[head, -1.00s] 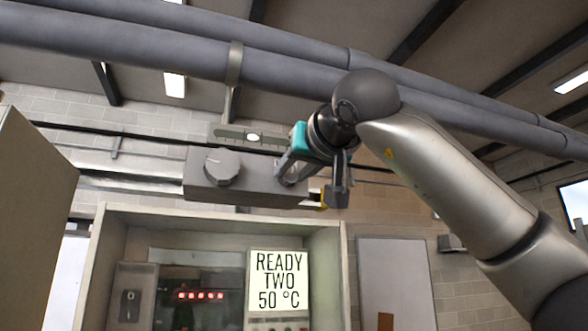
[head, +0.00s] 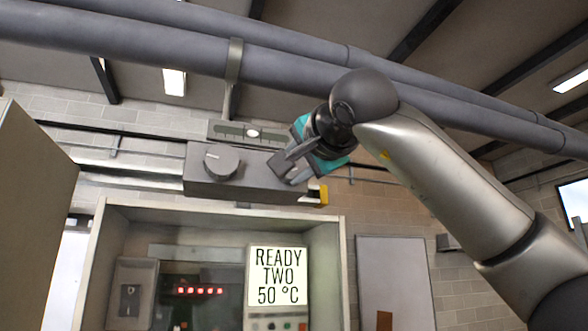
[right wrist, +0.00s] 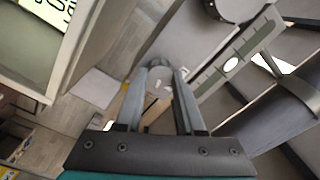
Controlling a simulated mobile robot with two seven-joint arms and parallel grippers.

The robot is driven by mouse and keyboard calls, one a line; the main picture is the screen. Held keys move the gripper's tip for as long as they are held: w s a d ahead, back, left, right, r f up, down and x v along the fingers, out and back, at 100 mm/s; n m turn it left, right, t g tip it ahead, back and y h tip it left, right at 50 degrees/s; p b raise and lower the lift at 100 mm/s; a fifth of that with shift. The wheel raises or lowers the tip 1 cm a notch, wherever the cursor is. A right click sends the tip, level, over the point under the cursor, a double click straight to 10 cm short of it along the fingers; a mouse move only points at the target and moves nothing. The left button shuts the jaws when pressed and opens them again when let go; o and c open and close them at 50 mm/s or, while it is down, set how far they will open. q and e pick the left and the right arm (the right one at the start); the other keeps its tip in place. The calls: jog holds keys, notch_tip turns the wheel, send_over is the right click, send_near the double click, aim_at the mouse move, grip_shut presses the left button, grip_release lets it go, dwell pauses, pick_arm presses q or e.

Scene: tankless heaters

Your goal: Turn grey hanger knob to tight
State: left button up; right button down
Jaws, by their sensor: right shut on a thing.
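A grey box (head: 245,190) hangs below the pipes and carries a large round grey knob (head: 221,162) on its left side. This knob also shows at the top of the right wrist view (right wrist: 228,8). My right gripper (head: 285,166) is at the right part of the box. In the right wrist view its two fingers (right wrist: 168,78) are shut on a second round grey knob (right wrist: 157,88) with a small pale mark. In the head view the fingers mostly hide this second knob. My left gripper is in neither view.
A bar with a round white gauge (head: 252,133) sits just above the box. Large pipes (head: 290,75) run overhead. Below is an open cabinet (head: 325,225) with a sign reading READY TWO 50 °C (head: 277,277). A yellow piece (head: 323,195) marks the box's right end.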

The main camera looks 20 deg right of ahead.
jog(key=m+b, duration=0.1)
jog(key=m, duration=0.3)
jog(key=shift+m, duration=2)
jog(key=shift+m+h+b, duration=0.3)
jog(key=c, duration=0.5)
grip_release()
jog(key=shift+s+f, duration=0.1)
jog(key=shift+s, duration=0.3)
jog(key=s+b, duration=0.1)
jog(key=s, duration=0.3)
jog(key=s+b, duration=0.1)
jog(key=s, duration=0.4)
jog(key=s+b, duration=0.2)
jog(key=s, duration=0.3)
jog(key=shift+s+d+f, duration=0.2)
jog(key=shift+s+f, duration=0.05)
